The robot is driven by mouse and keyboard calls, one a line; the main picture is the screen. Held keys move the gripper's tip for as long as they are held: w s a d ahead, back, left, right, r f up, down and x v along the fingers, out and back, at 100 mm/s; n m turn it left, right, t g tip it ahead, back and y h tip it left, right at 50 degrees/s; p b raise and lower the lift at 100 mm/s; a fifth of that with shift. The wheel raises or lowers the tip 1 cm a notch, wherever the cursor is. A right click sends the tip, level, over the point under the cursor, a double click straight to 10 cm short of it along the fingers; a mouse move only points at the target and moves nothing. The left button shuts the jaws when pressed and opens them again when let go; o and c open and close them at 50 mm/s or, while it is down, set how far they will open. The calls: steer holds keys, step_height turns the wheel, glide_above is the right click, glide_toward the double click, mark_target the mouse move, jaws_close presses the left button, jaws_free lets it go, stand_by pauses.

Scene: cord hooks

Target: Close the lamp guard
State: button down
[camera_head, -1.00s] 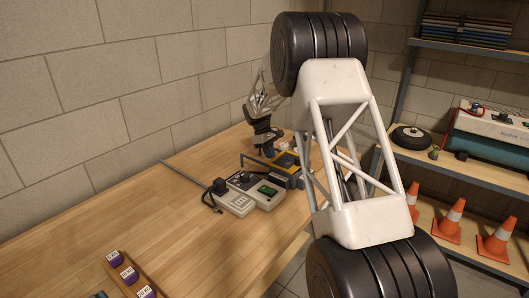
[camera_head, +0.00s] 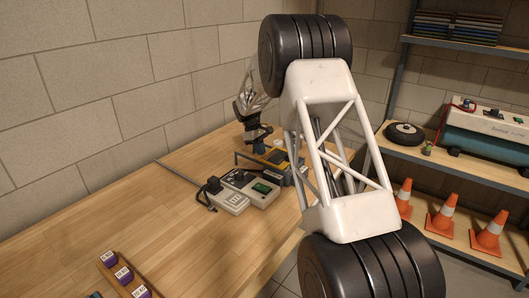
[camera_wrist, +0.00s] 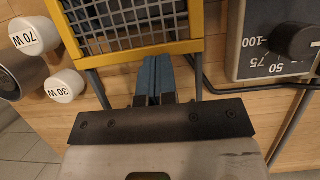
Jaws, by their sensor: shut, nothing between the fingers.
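The lamp guard shows in the wrist view as a yellow frame (camera_wrist: 142,50) with a grey wire mesh (camera_wrist: 125,22), at the top centre. Dark bars run down from its near edge. I cannot tell how far it is swung open. My gripper (camera_wrist: 154,58) is shut and empty, its two blue-grey fingers together at the near yellow bar. I cannot tell whether they touch it. In the head view a small yellow part (camera_head: 276,157) shows behind the control boxes, partly hidden by my arm. The dark wrist end of my arm is just above and left of it.
White bulbs marked 70 W (camera_wrist: 34,36) and 30 W (camera_wrist: 64,86) sit left of the guard. A dial box (camera_wrist: 272,62) with a black knob is on the right. Grey control boxes (camera_head: 238,192) stand on the wooden table (camera_head: 190,245). Purple blocks (camera_head: 124,274) lie at the front left.

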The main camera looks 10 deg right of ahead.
steer(key=v, duration=1)
steer(key=shift+w+a, duration=0.35)
steer(key=s+d+r+m+t+y, duration=0.15)
steer(key=s+r, duration=0.35)
steer(key=s, duration=0.6)
steer(key=s+d+r+m, duration=0.1)
steer(key=s+d+r, duration=0.2)
steer(key=s+r, duration=0.55)
steer(key=s+d+r+m+t, duration=0.1)
steer(key=s+d+r+m, duration=0.15)
steer(key=s, duration=1.05)
steer(key=s+f+m+t, duration=0.1)
steer(key=s+f+m, duration=0.1)
steer(key=s, duration=1.5)
steer(key=s+d+f+m+t+y, duration=0.1)
steer(key=s+f, duration=0.4)
steer(key=s, duration=1.3)
steer(key=shift+f+m+t, duration=0.15)
steer(key=shift+m+t, duration=0.45)
steer(key=shift+t, duration=0.05)
